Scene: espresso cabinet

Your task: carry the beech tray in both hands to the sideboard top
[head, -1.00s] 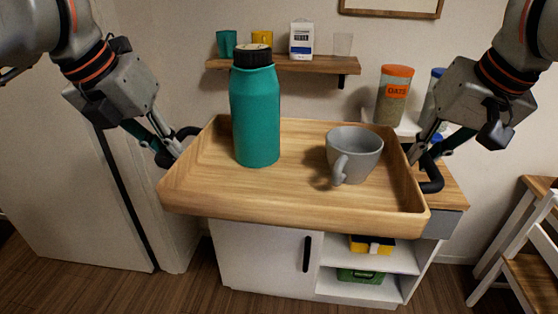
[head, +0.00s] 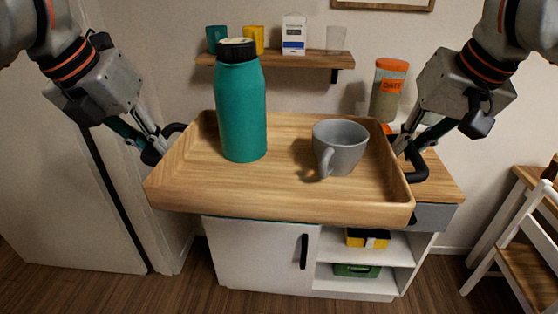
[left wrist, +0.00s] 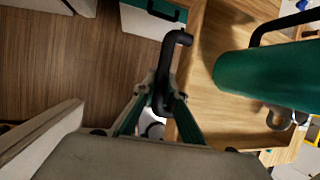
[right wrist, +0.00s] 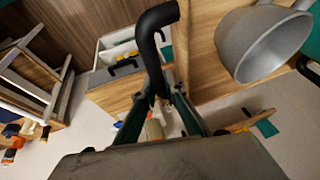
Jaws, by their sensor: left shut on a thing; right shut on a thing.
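The beech tray (head: 280,198) is held up level in front of me, between both grippers. A teal bottle with a black cap (head: 241,110) stands upright on its left half. A grey mug (head: 340,147) stands upright on its right half. My left gripper (head: 158,148) is shut on the black handle at the tray's left end; this handle also shows in the left wrist view (left wrist: 170,65). My right gripper (head: 405,150) is shut on the black handle at the right end, seen in the right wrist view (right wrist: 152,50). The sideboard (head: 262,255) is behind and below the tray, its top mostly hidden.
An oats jar with an orange lid (head: 389,90) stands on the sideboard top at the right. A wall shelf (head: 285,62) with cups and a carton is above. A white chair with a wooden seat (head: 525,255) stands at the right. A white door (head: 60,180) is at left.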

